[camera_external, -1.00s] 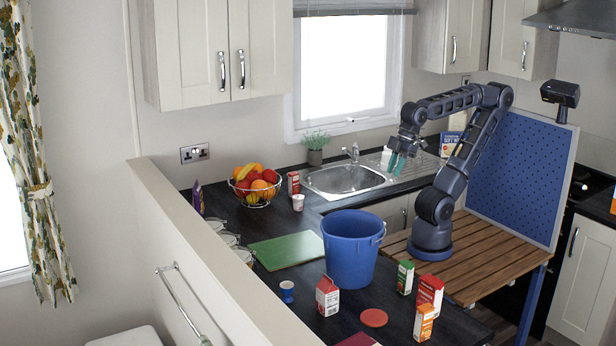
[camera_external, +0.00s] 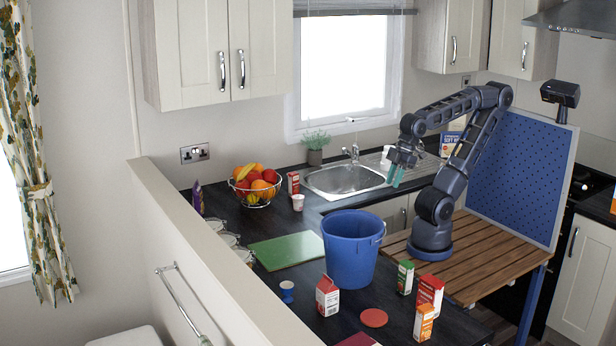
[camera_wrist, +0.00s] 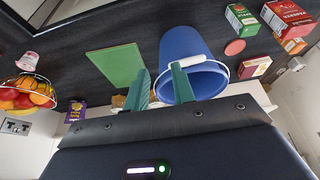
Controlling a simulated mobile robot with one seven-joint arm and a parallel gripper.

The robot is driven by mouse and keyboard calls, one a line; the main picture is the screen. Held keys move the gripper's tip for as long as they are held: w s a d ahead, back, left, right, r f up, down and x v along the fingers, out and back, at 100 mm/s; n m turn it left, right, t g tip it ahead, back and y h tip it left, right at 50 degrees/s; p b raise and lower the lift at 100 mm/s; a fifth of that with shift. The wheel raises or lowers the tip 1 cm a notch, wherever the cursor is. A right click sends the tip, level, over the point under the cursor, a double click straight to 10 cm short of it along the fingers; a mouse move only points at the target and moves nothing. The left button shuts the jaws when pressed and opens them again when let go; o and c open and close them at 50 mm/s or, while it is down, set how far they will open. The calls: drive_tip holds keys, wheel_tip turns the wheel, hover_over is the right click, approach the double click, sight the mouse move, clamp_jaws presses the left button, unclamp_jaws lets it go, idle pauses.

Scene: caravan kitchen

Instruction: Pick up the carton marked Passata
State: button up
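The red carton (camera_external: 430,291) stands on the dark worktop right of the blue bucket. In the wrist view a red carton (camera_wrist: 287,18) shows at the top right, with pale lettering that seems to read Passata. A green carton (camera_external: 405,277) and an orange-and-white carton (camera_external: 424,322) stand close beside it. My gripper (camera_external: 395,176) is in the air near the sink's right end, well away from the cartons. Its two teal fingers (camera_wrist: 160,85) are apart with nothing held between them.
The tall blue bucket (camera_external: 350,250) stands between the green board (camera_external: 284,251) and the carton group. A red-and-white carton (camera_external: 327,296) and a red disc (camera_external: 374,318) are in front of it. A fruit bowl (camera_external: 256,186) stands at the back left.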

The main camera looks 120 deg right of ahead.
drive_tip(key=o, duration=1.5)
